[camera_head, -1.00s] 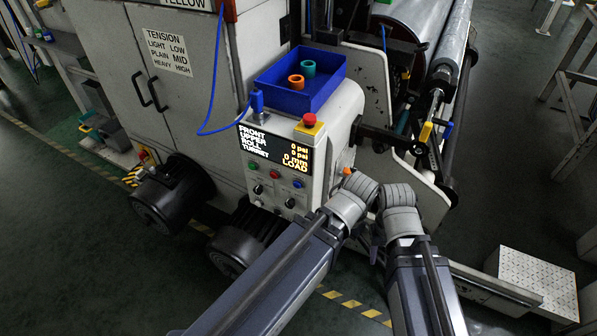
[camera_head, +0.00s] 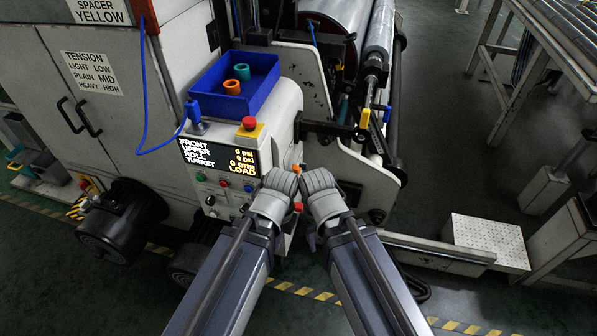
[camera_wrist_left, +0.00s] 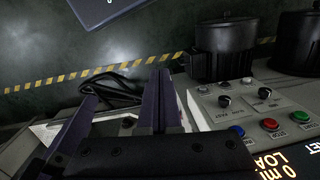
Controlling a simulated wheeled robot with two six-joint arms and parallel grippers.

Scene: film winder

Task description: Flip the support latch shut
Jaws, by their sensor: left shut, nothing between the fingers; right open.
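A small yellow lever (camera_head: 364,117), which looks like the support latch, stands upright at the end of the long grey roller (camera_head: 379,35) in the head view. I cannot tell whether it is open or shut. Both my arms reach up from the bottom, below the lever and apart from it. My right gripper (camera_head: 310,238) shows only as a small dark part below its wrist, mostly hidden by the arm; it is open.
The control panel (camera_head: 218,157) with its buttons and screen is left of my wrists. A blue tray (camera_head: 205,92) with an orange and a teal ring is on top. A red stop button (camera_head: 249,123) is beside it. A metal step (camera_head: 486,242) stands on the floor at right.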

